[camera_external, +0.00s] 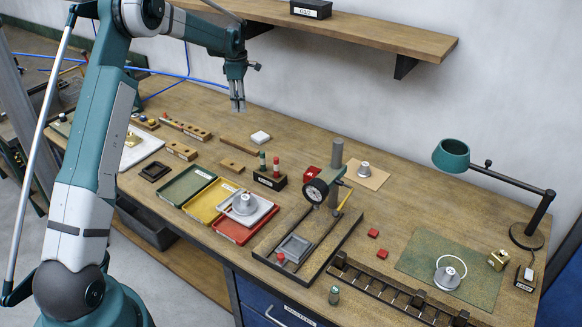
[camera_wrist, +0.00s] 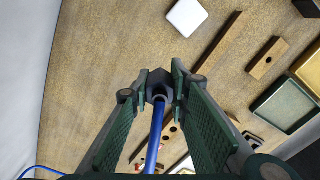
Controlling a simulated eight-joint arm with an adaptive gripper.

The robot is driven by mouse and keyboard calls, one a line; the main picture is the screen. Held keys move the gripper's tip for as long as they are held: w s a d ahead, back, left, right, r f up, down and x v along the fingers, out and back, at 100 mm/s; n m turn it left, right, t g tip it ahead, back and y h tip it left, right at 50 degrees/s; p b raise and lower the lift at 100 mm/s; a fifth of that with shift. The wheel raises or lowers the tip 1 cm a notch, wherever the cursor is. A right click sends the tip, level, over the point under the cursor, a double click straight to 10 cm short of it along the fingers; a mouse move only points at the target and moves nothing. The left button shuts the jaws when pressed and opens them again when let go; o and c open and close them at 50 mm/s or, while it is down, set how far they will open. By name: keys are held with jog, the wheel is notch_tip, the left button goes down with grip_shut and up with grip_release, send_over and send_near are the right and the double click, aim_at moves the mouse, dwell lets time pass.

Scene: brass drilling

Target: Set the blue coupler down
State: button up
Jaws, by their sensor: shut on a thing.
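In the wrist view, my gripper (camera_wrist: 159,82) is shut on the blue coupler (camera_wrist: 160,77), a dark collar between the fingertips. A blue hose (camera_wrist: 156,140) runs back from it between the fingers. In the external view, my gripper (camera_external: 238,105) points down over the back left part of the wooden workbench (camera_external: 330,150). The coupler is too small to make out there. The gap between the coupler and the bench top is hard to judge.
A white block (camera_external: 260,137) and a wooden strip (camera_external: 239,145) lie near the gripper. Drilled wooden blocks (camera_external: 182,150) stand to the left. Green, yellow and red trays (camera_external: 187,185) are in front. A shelf (camera_external: 370,32) hangs on the back wall. Bench along the wall is clear.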

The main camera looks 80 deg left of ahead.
jog(key=shift+s+a, duration=0.1)
jog(key=shift+s, duration=0.1)
send_over(241, 132)
jog(key=shift+w+f, duration=0.1)
jog(key=shift+f, duration=3)
jog(key=shift+f, duration=1.9)
jog(key=shift+f, duration=0.2)
jog(key=o, duration=0.9)
